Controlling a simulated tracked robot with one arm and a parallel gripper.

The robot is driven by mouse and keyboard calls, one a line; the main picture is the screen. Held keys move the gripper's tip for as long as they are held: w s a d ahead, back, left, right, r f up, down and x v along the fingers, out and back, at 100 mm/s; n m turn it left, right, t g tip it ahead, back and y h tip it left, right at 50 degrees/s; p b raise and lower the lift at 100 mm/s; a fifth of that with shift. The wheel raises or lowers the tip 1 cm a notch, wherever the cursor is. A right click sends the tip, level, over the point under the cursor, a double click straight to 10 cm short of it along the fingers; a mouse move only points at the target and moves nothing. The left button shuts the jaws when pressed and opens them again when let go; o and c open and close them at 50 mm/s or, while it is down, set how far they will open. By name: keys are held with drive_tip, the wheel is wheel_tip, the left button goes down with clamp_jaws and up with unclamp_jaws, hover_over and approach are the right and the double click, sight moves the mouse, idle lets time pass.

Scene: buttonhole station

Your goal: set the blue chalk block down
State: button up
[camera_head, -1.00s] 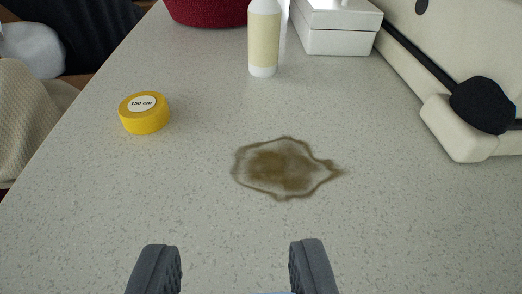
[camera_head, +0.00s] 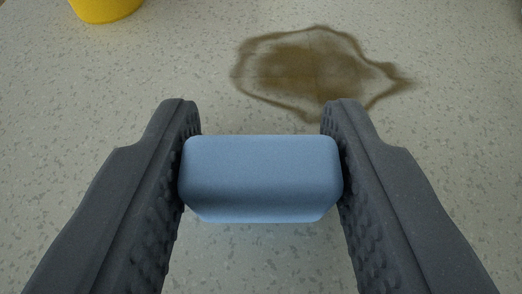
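The blue chalk block (camera_head: 261,178) is a pale blue rounded block between the two dark grey fingers of my gripper (camera_head: 261,170). Both fingers touch its ends, left and right. The block lies level across the picture. The speckled grey worktop (camera_head: 230,270) is below it. I cannot tell whether the block's underside touches the worktop or hangs just above it.
A brown wet-looking stain (camera_head: 318,70) lies on the worktop just beyond the block, to the upper right. A yellow round tape case (camera_head: 104,8) is cut off at the upper left edge. The worktop left of the stain is bare.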

drive_tip(key=o, duration=0.3)
drive_tip(key=shift+r, duration=0.15)
drive_tip(key=p+v, duration=0.1)
drive_tip(key=v, duration=0.7)
drive_tip(key=shift+s+r, duration=0.15)
drive_tip(key=shift+s, duration=0.2)
drive_tip(key=shift+b+v, duration=0.8)
drive_tip(key=shift+b, duration=0.1)
drive_tip(key=shift+b+v, duration=0.7)
drive_tip(key=shift+v, duration=0.1)
